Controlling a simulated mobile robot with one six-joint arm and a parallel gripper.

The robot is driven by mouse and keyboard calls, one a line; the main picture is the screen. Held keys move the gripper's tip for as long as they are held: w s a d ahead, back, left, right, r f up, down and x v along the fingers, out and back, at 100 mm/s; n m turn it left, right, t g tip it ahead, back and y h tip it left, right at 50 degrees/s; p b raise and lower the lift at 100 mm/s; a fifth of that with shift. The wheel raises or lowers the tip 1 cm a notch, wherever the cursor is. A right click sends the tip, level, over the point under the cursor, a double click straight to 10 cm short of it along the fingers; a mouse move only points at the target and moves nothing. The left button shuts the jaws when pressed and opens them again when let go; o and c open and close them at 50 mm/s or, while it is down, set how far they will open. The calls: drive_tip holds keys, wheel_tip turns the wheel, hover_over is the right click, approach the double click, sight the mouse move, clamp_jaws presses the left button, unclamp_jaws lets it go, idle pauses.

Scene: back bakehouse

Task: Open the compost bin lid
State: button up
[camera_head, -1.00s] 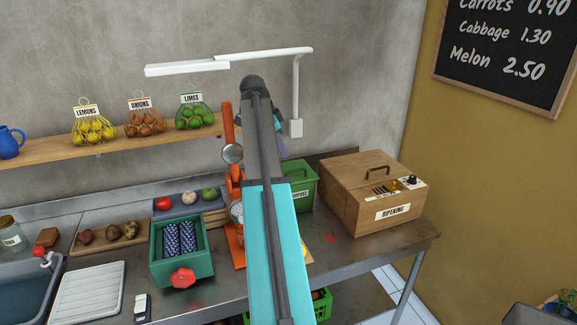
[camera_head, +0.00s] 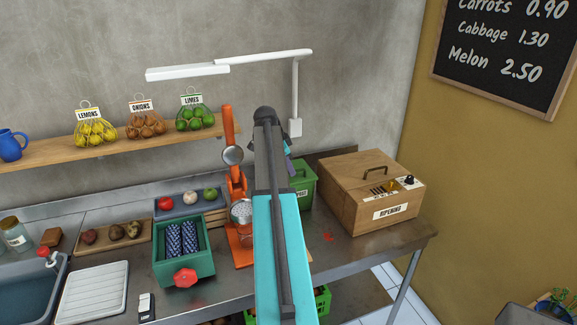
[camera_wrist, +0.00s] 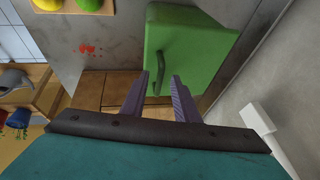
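The green compost bin (camera_head: 305,187) stands on the steel counter against the wall, its lid down; my arm hides its left part in the head view. In the wrist view its green lid (camera_wrist: 195,42) fills the upper middle, with a dark bar handle (camera_wrist: 157,74). My gripper (camera_wrist: 160,76) is open, its two purple fingers apart over the handle's side of the lid. The handle shows between the fingertips in the picture; I cannot tell whether they touch it or how far above it they are. In the head view my gripper is mostly hidden behind my arm.
The wooden ripening box (camera_head: 357,200) stands right of the bin. An orange juicer (camera_head: 236,185) stands left of it. A white lamp (camera_head: 296,95) rises behind, its post near my gripper in the wrist view (camera_wrist: 262,122). A red stain (camera_head: 328,238) marks the bare counter in front.

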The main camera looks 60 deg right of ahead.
drive_tip(key=shift+d+f, duration=0.15)
drive_tip(key=shift+f, duration=0.15)
clamp_jaws()
drive_tip(key=shift+w, duration=0.15)
